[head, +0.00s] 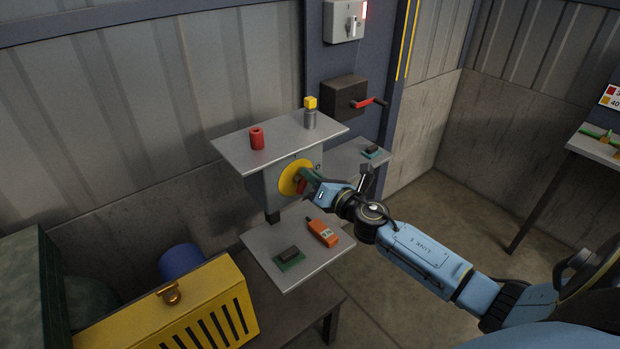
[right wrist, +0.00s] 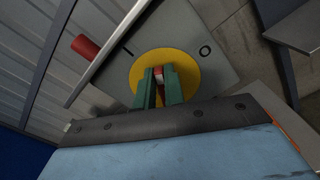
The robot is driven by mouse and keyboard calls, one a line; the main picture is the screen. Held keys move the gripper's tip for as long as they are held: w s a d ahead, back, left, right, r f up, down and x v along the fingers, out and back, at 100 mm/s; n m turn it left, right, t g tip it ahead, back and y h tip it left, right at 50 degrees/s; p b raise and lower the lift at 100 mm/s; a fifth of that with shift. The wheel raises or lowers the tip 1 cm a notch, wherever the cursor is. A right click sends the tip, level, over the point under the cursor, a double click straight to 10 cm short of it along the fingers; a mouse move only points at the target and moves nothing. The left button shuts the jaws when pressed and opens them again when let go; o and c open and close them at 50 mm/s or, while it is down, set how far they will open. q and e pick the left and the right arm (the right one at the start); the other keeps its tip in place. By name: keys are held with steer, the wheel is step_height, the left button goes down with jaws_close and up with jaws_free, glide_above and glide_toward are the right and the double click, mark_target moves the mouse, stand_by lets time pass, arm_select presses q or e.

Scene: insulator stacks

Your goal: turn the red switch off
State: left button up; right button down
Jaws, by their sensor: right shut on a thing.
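The red switch sits on a round yellow plate (head: 290,178) on the front of a grey box (head: 269,190) under a small shelf. In the right wrist view, its red handle (right wrist: 166,70) shows between green fingers in front of the yellow plate (right wrist: 183,62). An "I" mark (right wrist: 127,52) is on the left of the plate and an "O" mark (right wrist: 205,49) on the right. My right gripper (head: 304,179) is shut on the handle; the fingers hide much of it, so I cannot tell exactly which mark it points to. My left gripper is not in view.
A red cylinder (head: 257,138) and a grey cylinder (head: 310,119) with a yellow cube stand on the upper shelf (head: 278,145). A lower shelf (head: 270,243) holds an orange device (head: 323,233) and a dark block (head: 289,253). A red-handled crank box (head: 344,95) is behind.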

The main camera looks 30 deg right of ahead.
steer(key=shift+d+f+m, duration=0.25)
steer(key=shift+f+m, duration=0.2)
steer(key=shift+m, duration=1.5)
steer(key=shift+d+f+m, duration=0.25)
steer(key=shift+f+m, duration=0.2)
steer(key=shift+m, duration=1.55)
steer(key=shift+d+f+m, duration=0.25)
steer(key=shift+f+m, duration=0.2)
steer(key=shift+m, duration=1.5)
steer(key=c, duration=1.5)
jaws_free()
steer(key=s, duration=0.4)
steer(key=s+b, duration=0.1)
steer(key=s, duration=0.4)
steer(key=s+d, duration=0.1)
steer(key=s, duration=0.3)
steer(key=shift+s+b, duration=0.15)
steer(key=shift+b, duration=0.25)
